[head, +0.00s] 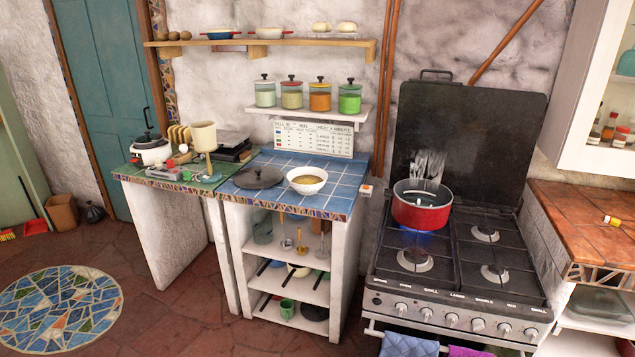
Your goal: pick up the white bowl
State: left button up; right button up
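The white bowl (306,180) stands upright on the blue-tiled counter (300,204), near its front right. It has a thin reddish rim and holds something yellow-brown. A dark round lid (258,178) lies just left of it, close to the bowl. Neither of my grippers is in view, and nothing touches the bowl from above.
A red pot (421,206) stands on the stove (460,258) over a blue flame, right of the counter. A shelf with several jars (320,96) hangs above. The back tiles are clear.

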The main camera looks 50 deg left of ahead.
aim_at(307, 181)
jog(key=u, duration=1.8)
